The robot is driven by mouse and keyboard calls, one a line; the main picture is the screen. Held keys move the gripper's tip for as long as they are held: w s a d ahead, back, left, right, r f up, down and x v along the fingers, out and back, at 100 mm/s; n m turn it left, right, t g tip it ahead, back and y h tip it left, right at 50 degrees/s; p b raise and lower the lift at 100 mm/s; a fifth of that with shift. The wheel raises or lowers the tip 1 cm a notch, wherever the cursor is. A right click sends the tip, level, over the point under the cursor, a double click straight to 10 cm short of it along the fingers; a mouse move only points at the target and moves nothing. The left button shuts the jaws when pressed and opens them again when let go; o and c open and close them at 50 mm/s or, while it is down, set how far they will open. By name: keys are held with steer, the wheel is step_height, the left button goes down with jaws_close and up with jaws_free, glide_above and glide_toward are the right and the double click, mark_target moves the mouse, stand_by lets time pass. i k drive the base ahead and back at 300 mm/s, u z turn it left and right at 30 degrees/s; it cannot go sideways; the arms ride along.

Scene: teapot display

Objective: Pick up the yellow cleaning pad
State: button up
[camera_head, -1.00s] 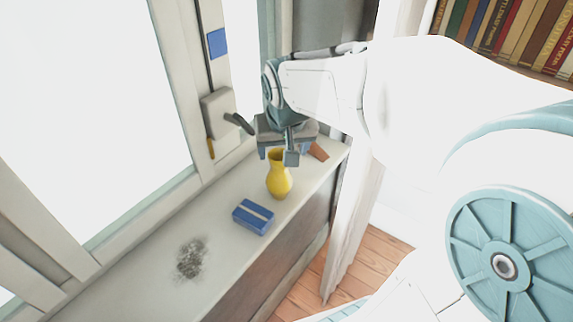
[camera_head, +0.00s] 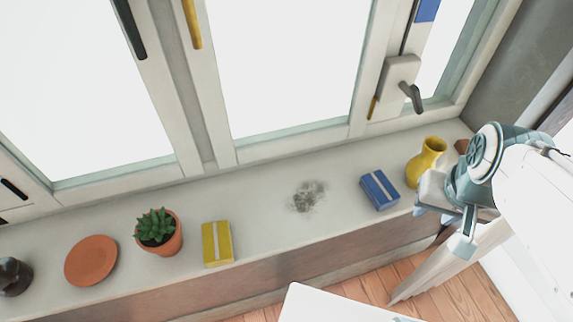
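The yellow cleaning pad (camera_head: 217,243) is a yellow block with a pale stripe. It lies on the windowsill (camera_head: 262,190), left of centre, between a potted succulent and a dark smudge. My gripper (camera_head: 440,226) is at the right, by the sill's front edge near the yellow vase, well to the right of the pad. Its fingers look spread apart, with nothing seen between them.
A dark smudge (camera_head: 307,196) marks the sill. Left are the succulent pot (camera_head: 158,232), a terracotta saucer (camera_head: 91,260) and a dark object (camera_head: 14,276).

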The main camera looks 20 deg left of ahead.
mark_target(217, 241)
steer(key=k, duration=0.45)
steer(key=u, duration=1.65)
steer(key=i, duration=0.35)
steer(key=u, duration=0.05)
